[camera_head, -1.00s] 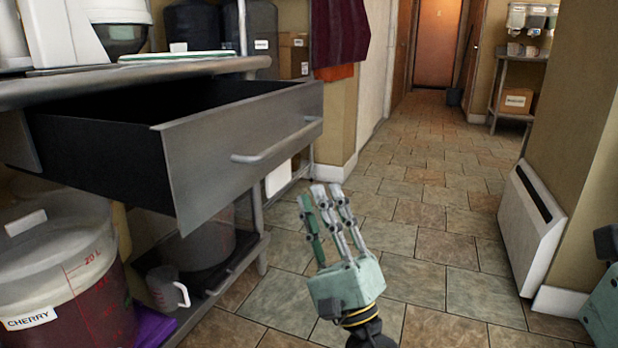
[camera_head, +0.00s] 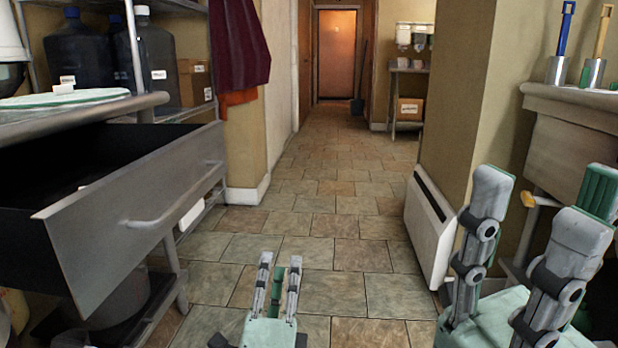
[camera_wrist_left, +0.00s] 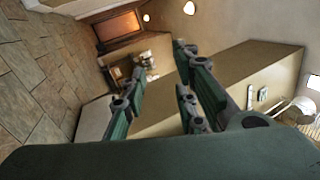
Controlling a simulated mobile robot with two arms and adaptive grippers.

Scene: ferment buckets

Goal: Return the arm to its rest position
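My left gripper (camera_head: 279,268) is low in the middle of the head view, over the tiled floor, fingers pointing forward. In the left wrist view its fingers (camera_wrist_left: 160,85) stand apart with nothing between them, so it is open and empty. My right gripper (camera_head: 540,215) is large at the lower right of the head view. Its fingers are spread and I see nothing held in them. The left arm behind the hand is mostly out of the picture.
An open drawer (camera_head: 150,215) with a bar handle juts out at the left. A white wall heater (camera_head: 430,225) and a counter (camera_head: 575,105) with cups and brushes stand at the right. The tiled floor (camera_head: 330,190) between is clear down to the orange door (camera_head: 336,55).

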